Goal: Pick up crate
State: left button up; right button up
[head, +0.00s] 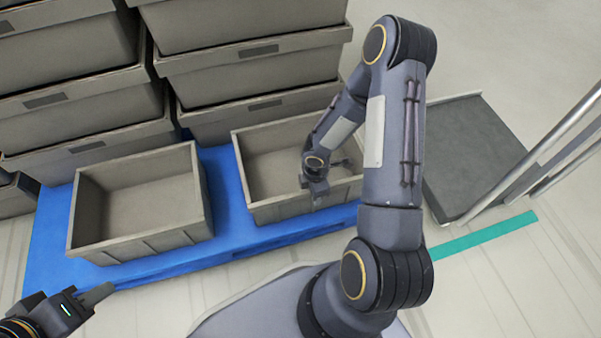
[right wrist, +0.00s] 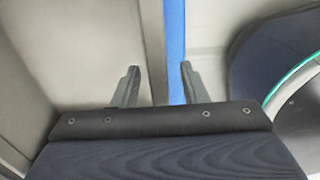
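Two empty grey open-topped crates stand side by side on a blue pallet (head: 50,245). The right crate (head: 255,210) is partly covered by my right arm, and the left crate (head: 135,246) is fully in view. My right gripper (head: 318,188) is at the front rim of the right crate. In the right wrist view its fingers (right wrist: 158,88) are spread, with the crate wall (right wrist: 152,45) showing between them; I cannot tell whether they touch it. My left gripper (head: 95,296) is at the bottom left, in front of the pallet and apart from the crates; its finger gap is not clear.
Stacks of grey crates (head: 245,55) stand close behind the two open crates. A dark platform cart (head: 468,150) with metal rails (head: 570,130) stands at the right. A teal floor strip (head: 485,236) runs before it. Pale floor is free in front of the pallet.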

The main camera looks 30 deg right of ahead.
jog(key=shift+f, duration=0.25)
grip_shut()
jog(key=shift+w, duration=0.1)
dwell(1.2)
